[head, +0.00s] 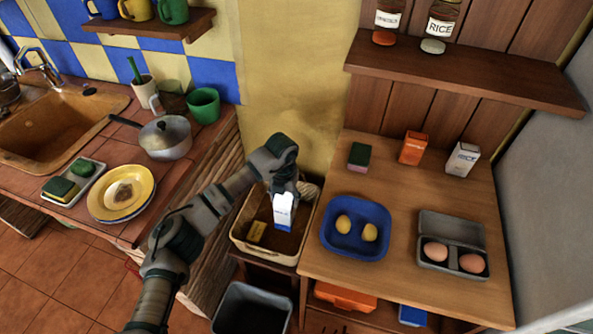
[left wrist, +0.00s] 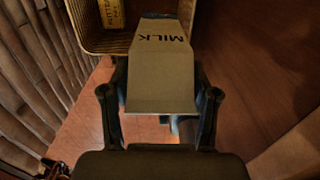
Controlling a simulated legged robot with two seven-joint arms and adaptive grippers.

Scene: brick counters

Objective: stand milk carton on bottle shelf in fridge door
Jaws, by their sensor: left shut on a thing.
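The white and blue milk carton (head: 284,213) is in my left gripper (head: 284,190), over the cream-rimmed basket (head: 240,243) in the head view. The gripper is shut on it from above. In the left wrist view the carton (left wrist: 160,72) sits between the two fingers of the gripper (left wrist: 162,95), with the word MILK facing the camera. The basket's wall (left wrist: 88,40) shows behind it. I cannot tell whether the carton's base touches the basket's floor. My right gripper is not in view. No fridge door shelf can be made out.
A yellow butter pack (head: 257,232) lies in the basket. The wooden counter (head: 400,205) to the right holds a blue tray (head: 331,246), an egg box (head: 448,229) and small cartons. A dark bin (head: 250,308) stands below. A grey panel (head: 545,170) stands at far right.

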